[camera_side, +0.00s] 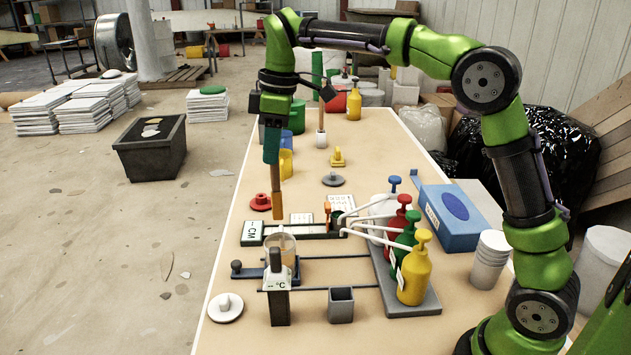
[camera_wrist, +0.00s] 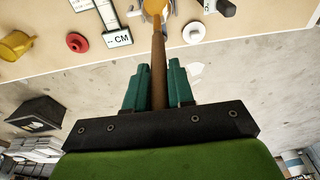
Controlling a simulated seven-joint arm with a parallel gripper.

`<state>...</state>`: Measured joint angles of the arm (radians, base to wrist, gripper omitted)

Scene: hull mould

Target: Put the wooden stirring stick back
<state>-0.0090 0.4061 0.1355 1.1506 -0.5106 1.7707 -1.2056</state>
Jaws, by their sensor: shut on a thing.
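My gripper (camera_side: 271,158), with teal fingers, is shut on the wooden stirring stick (camera_side: 277,203). It holds the stick nearly upright, lower end down and orange-stained. In the wrist view the stick (camera_wrist: 158,62) runs between the fingers (camera_wrist: 154,72) toward the cup. A clear cup (camera_side: 281,252) of amber liquid stands by the °C display. In the side view the stick's lower end shows just above the cup's rim; I cannot tell if it is directly over it. A grey square open holder (camera_side: 341,307) stands empty-looking at the front.
Pump bottles in red, green and yellow (camera_side: 413,275) stand on a grey tray at right, spouts reaching left. A red knobbed piece (camera_side: 261,202), a white lid (camera_side: 225,307), a blue box (camera_side: 455,215) and stacked cups (camera_side: 488,262) lie around. The front table is partly clear.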

